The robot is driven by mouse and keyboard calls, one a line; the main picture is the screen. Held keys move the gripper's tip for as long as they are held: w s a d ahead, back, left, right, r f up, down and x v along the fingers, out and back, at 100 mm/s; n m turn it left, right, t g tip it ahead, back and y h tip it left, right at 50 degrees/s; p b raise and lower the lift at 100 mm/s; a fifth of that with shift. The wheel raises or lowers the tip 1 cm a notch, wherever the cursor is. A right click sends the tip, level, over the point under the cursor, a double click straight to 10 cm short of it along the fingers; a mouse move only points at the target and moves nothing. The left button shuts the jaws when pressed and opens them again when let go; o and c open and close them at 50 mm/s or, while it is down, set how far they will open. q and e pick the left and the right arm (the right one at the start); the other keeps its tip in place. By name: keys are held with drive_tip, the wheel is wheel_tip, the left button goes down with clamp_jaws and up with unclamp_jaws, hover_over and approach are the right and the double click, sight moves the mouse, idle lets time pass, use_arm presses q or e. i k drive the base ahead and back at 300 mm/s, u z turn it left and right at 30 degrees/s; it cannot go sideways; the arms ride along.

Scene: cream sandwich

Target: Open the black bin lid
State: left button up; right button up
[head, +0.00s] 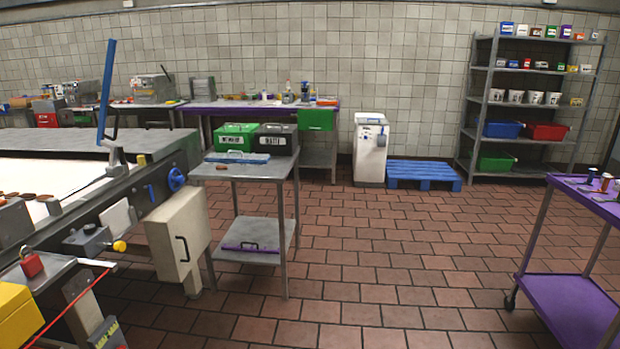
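A black bin (275,140) with white lettering on its front stands at the back of a small metal table, a few steps ahead and left of centre. Its top looks closed, with a handle on it. A green bin (236,137) stands beside it on the left, also with a handle on top. A blue object (238,157) lies on the table in front of the bins. Neither of my grippers is in view.
The small metal table (247,172) has a lower shelf (254,240) holding a purple item. A conveyor machine (110,205) fills the left side. A purple cart (575,305) stands right. Brown tiled floor (400,260) between is clear.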

sight(277, 125)
drive_tip(key=z, duration=0.45)
drive_tip(key=i, duration=1.95)
drive_tip(key=z, duration=0.2)
